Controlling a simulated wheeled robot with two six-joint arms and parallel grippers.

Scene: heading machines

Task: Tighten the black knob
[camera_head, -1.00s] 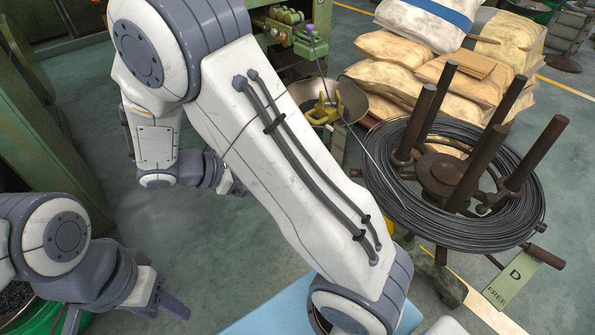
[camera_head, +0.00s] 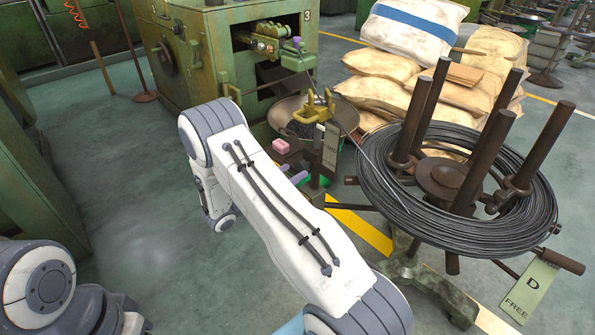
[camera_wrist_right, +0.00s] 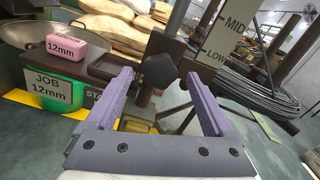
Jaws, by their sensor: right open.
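The black knob (camera_wrist_right: 158,71) is a dark lobed knob in the right wrist view, on a dark metal stand. It sits just beyond and between the fingertips of my right gripper (camera_wrist_right: 159,76). The two purple fingers are spread wide, one to each side of the knob, with nothing held. In the head view my right gripper (camera_head: 296,174) shows small at the end of the white arm, beside the stand; I cannot make out the knob there. My left arm shows at the lower left of the head view, with its fingers out of view.
A pink 12mm block (camera_wrist_right: 80,46) stands left of the knob, above a green bin labelled JOB 12mm (camera_wrist_right: 50,90). A MID/LOW plate (camera_wrist_right: 232,36) hangs at the right. The wire coil (camera_head: 375,190) on its reel and stacked sacks (camera_head: 400,70) stand nearby. Open floor lies left.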

